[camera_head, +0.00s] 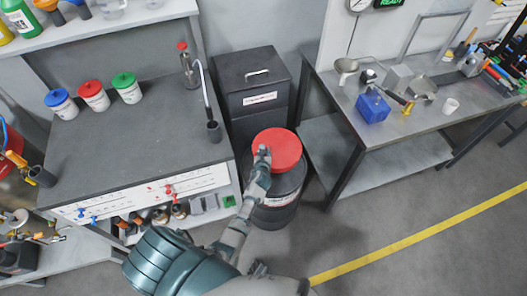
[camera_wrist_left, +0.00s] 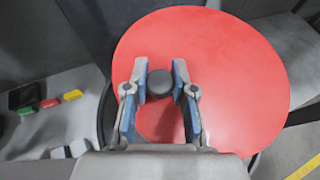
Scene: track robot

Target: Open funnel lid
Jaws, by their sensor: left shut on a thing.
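The round red funnel lid (camera_head: 283,148) is at the top of a dark drum (camera_head: 285,190) with a label, on the floor. Part of the drum's dark rim shows beyond the lid's lower edge. I cannot tell whether the lid touches the drum. My right gripper is not in view.
A grey workbench (camera_head: 150,150) with several lidded jars stands left. A dark bin (camera_head: 255,85) stands behind the drum. A metal table (camera_head: 425,125) with a blue box (camera_head: 372,107) stands right. Floor is clear at the lower right, past a yellow line (camera_head: 400,240).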

